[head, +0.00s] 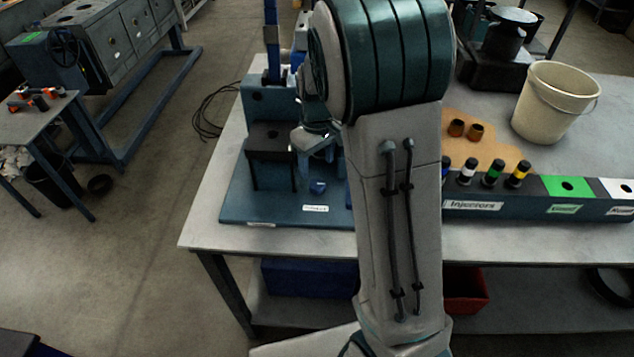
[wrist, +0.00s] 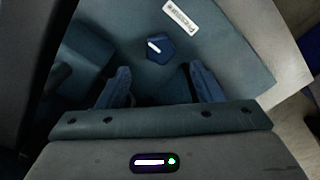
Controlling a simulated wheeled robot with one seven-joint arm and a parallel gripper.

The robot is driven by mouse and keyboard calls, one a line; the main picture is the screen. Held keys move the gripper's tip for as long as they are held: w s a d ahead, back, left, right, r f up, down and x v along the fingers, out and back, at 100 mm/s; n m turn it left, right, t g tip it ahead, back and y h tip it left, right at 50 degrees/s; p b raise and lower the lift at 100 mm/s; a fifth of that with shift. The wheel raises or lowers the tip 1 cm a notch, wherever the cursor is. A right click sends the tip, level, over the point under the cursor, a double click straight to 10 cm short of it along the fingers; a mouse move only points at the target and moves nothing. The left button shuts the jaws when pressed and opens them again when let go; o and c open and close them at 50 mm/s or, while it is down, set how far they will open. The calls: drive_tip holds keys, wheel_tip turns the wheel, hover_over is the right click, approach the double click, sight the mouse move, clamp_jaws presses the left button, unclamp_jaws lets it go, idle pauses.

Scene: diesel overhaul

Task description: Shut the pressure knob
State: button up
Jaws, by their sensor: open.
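The pressure knob (head: 318,187) is a small dark blue knob on the teal base plate of the test stand, just behind a white label. In the wrist view the knob (wrist: 160,50) has a short white mark and sits beyond my fingertips, roughly centred between them. The label (wrist: 181,17) beside it reads "Pressure". My gripper (wrist: 160,70) is open and empty, its two blue fingers apart and pointing towards the knob. In the head view my gripper (head: 317,150) is partly hidden by my arm and hangs behind and above the knob. I see no contact with the knob.
A dark block of the stand (head: 270,145) rises just left of the knob. To the right are an injector rack (head: 530,208) with several coloured-band injectors, a cork-coloured mat (head: 500,152) and a cream bucket (head: 556,102). The table's front left corner (head: 205,235) is clear.

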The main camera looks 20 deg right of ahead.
sight(317, 183)
wheel_tip(317, 183, down, 8)
drive_tip(key=shift+f+p, duration=0.15)
drive_tip(key=shift+p, duration=0.25)
drive_tip(key=c, duration=1)
